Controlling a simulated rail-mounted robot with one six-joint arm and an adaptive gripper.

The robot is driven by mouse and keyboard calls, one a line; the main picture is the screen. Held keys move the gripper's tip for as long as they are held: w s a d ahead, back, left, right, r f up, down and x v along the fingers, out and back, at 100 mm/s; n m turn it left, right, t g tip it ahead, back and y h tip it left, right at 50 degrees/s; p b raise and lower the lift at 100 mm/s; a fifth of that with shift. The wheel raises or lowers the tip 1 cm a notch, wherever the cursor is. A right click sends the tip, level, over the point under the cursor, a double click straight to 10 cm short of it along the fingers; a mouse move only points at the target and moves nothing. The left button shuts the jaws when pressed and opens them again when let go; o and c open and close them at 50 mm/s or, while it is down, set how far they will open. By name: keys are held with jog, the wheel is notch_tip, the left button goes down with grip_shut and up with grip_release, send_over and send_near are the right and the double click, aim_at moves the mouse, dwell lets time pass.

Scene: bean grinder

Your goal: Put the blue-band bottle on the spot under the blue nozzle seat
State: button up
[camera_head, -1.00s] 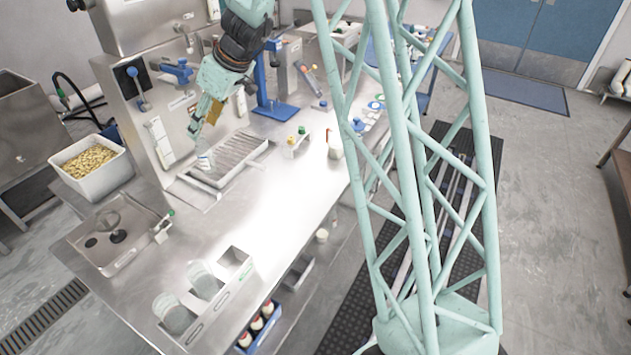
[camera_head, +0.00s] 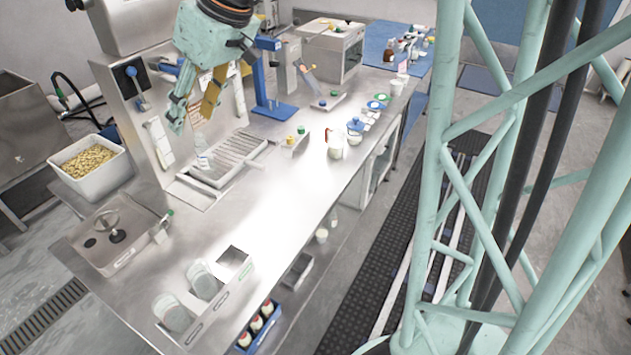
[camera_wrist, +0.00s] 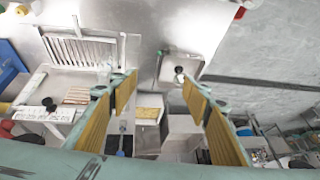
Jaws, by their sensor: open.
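A small clear bottle (camera_head: 203,158) stands upright at the far left end of the slatted drip tray (camera_head: 222,181); a bluish mark shows on it, but its band is too small to read. Blue fittings (camera_head: 178,70) stick out from the steel machine panel above; I cannot tell which is the blue nozzle seat, nor whether the bottle is exactly below it. My gripper (camera_head: 190,118) is open and empty, above the bottle and apart from it. In the wrist view my gripper (camera_wrist: 160,95) shows its yellow-padded fingers spread with nothing between them.
A jug (camera_head: 336,148) stands farther right. A bin of beans (camera_head: 90,165) is at left. The front middle counter is clear.

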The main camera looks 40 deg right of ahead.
jog(key=s+r+m+h, duration=0.1)
jog(key=s+r, duration=0.2)
jog(key=s, duration=0.6)
jog(key=s+r+m, duration=0.1)
jog(key=s+r, duration=0.2)
jog(key=s, duration=0.5)
jog(key=s+d+m+h, duration=0.1)
jog(key=s+d, duration=0.1)
jog(key=s, duration=0.8)
jog(key=s+d+m+h, duration=0.2)
jog(key=s+d, duration=0.1)
jog(key=s, duration=0.7)
jog(key=shift+s+f, duration=0.2)
jog(key=shift+f, duration=0.25)
jog(key=shift+d, duration=0.1)
